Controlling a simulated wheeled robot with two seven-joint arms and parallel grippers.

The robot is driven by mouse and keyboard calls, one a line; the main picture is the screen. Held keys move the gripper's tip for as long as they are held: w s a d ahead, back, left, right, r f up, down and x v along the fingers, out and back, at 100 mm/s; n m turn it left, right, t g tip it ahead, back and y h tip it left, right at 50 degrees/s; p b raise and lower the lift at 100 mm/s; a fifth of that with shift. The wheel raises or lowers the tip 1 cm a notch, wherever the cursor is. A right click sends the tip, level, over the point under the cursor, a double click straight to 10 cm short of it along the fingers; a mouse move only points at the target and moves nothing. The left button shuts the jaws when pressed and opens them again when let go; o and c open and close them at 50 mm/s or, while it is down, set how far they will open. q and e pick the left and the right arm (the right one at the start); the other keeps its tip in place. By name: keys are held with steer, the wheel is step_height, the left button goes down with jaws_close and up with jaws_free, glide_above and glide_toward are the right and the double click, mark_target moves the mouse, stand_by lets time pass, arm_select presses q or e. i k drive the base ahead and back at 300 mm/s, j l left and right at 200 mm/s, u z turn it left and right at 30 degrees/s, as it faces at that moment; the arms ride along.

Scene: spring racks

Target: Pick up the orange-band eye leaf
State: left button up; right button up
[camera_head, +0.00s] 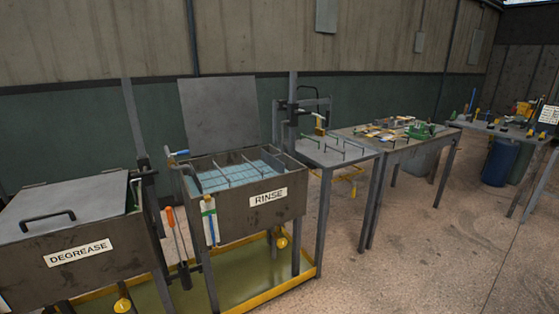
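I cannot make out an orange-band eye leaf for certain in the head view. Small dark, yellow and tan parts (380,134) lie on the middle workbench (398,141), too small to tell apart. More small items lie on the far right table (497,130), also too small to identify. Neither of my grippers shows in this view.
A closed DEGREASE tank (85,253) stands at left. A RINSE tank (255,208) with its lid raised stands beside it, above a yellow-edged tray (282,288). A grey table with upright rods (330,158) follows. A blue barrel (499,162) stands behind. The right foreground floor is clear.

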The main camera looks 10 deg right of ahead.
mark_target(376, 122)
steer(key=i+l+z, duration=0.25)
steer(key=z, duration=0.15)
steer(key=i+l+z, duration=0.6)
steer(key=z, duration=0.15)
steer(key=i+l+z, duration=0.1)
steer(key=i+z, duration=0.3)
steer(key=i+l, duration=0.1)
steer(key=i, duration=0.55)
steer(key=i+l+u, duration=0.15)
steer(key=i, duration=0.45)
steer(key=i+l, duration=0.1)
steer(key=i, duration=0.55)
steer(key=i+l+u, duration=0.2)
steer(key=i+u, duration=0.25)
steer(key=i, duration=0.2)
steer(key=i+l, duration=0.15)
steer(key=l, duration=0.25)
steer(key=i+l, duration=0.1)
steer(key=l, duration=0.3)
steer(key=i+l, duration=0.15)
steer(key=l, duration=0.25)
steer(key=i+l, duration=0.15)
steer(key=l, duration=0.2)
steer(key=i+l, duration=0.1)
steer(key=l, duration=0.3)
steer(key=i+l+u, duration=0.1)
steer(key=l, duration=0.3)
steer(key=i+l, duration=0.15)
steer(key=l, duration=0.25)
